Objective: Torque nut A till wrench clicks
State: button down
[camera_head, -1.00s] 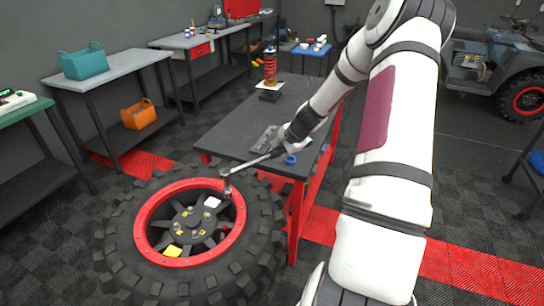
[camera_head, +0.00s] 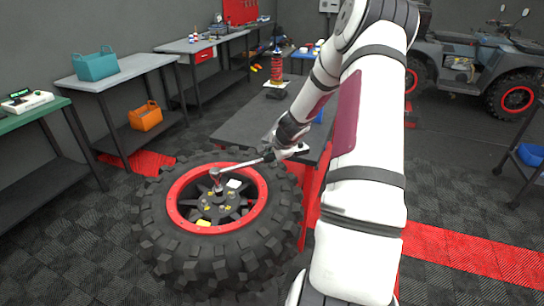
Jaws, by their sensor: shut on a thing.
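The wheel (camera_head: 185,237), a black knobby tire with a red rim and dark spokes, lies flat at the lower middle. Small yellow marks, a white tag (camera_head: 234,184) and a yellow tag (camera_head: 203,223) show on its hub. My gripper (camera_head: 270,152) is shut on the torque wrench (camera_head: 241,164), above the tire's far right side. The wrench slopes down to the left, and its socket end (camera_head: 216,180) is over the upper left of the hub. I cannot tell whether the socket sits on a nut, or which nut is A.
A dark red-legged table (camera_head: 245,130) stands behind the wheel, bearing a red coil-spring shock (camera_head: 277,68). Benches with a teal tote (camera_head: 96,66) and an orange tote (camera_head: 146,117) line the left. An ATV (camera_head: 480,70) stands at the right. The floor at lower left is clear.

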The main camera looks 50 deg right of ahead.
jog(key=shift+f+b, duration=1.4)
jog(key=shift+f, duration=1.4)
jog(key=shift+f+b, duration=0.6)
jog(key=shift+f, duration=0.5)
jog(key=shift+s+a+m+h, duration=0.3)
jog(key=shift+s+m, duration=0.2)
jog(key=shift+s, duration=0.25)
jog(key=shift+s, duration=0.1)
jog(key=shift+s+a+m+h+p, duration=0.35)
jog(key=shift+s+a+m, duration=0.15)
jog(key=shift+s, duration=0.2)
jog(key=shift+g, duration=0.3)
jog(key=shift+s, duration=0.15)
